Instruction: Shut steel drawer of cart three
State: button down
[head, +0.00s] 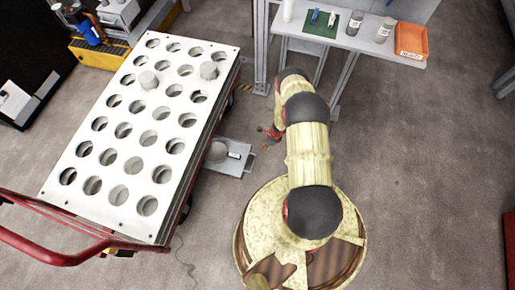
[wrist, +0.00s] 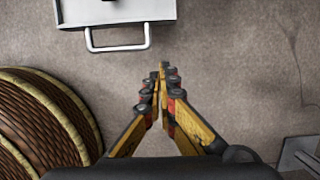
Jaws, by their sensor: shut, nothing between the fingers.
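The steel drawer (head: 226,168) sticks out from the right side of the cart (head: 152,128), low under its white plate with round holes. A rounded grey item (head: 217,151) and a small label show in it. Its bar handle (head: 251,161) is on the outer right edge. The drawer's front edge (wrist: 115,17) and the handle (wrist: 118,47) also show at the top left of the wrist view. My gripper (head: 268,132) is beside the drawer, apart from it. In the wrist view my gripper (wrist: 163,70) is shut and empty, its tips right of the handle and not touching it.
A grey bench (head: 345,42) with an orange bin (head: 411,41), a green mat and jars stands at the back right, on metal legs. The cart's red push rail (head: 45,250) is at lower left. A yellow-edged unit is behind the cart.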

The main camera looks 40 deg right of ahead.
jog(key=w+a+f+b, duration=0.4)
jog(key=w+f+b, duration=0.1)
jog(key=f, duration=0.4)
jog(key=shift+f+b, duration=0.15)
jog(key=shift+b, duration=0.55)
